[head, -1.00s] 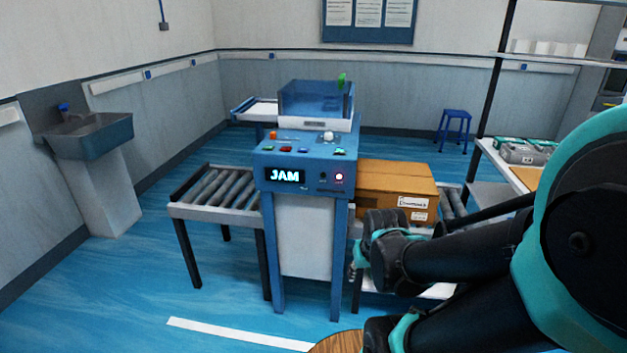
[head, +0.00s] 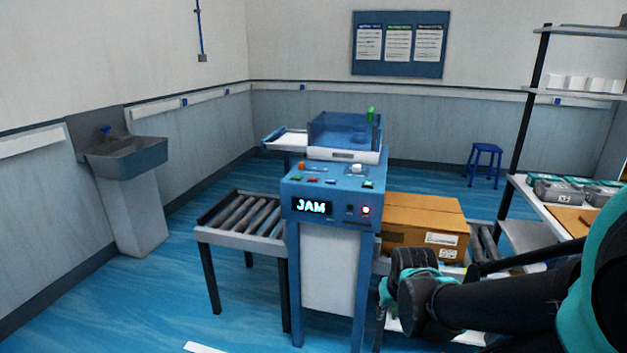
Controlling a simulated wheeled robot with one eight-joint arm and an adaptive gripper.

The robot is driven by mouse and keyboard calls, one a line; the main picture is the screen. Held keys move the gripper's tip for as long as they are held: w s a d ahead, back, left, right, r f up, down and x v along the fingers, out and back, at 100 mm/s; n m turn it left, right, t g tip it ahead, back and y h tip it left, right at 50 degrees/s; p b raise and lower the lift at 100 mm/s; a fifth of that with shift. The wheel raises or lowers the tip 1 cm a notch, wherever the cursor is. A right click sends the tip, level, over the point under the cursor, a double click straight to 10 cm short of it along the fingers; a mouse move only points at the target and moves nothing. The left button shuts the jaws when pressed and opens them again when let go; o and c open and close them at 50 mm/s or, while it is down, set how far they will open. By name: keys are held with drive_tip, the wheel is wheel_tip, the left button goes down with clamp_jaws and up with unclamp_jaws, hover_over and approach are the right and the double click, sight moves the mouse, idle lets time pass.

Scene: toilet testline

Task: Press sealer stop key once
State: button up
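The blue sealer machine (head: 330,220) stands upright in the middle of the head view. Which one is the stop key cannot be read. My arm reaches in from the right; its end (head: 405,290) is low, right of the machine and below the panel. The gripper fingers cannot be made out.
A cardboard box (head: 425,222) sits on the roller conveyor right of the machine. Another roller conveyor (head: 243,217) is on the left. A sink (head: 125,155) stands by the left wall, and a shelf with trays (head: 570,190) is at the right. Blue floor is open at left.

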clamp_jaws()
idle(1.1)
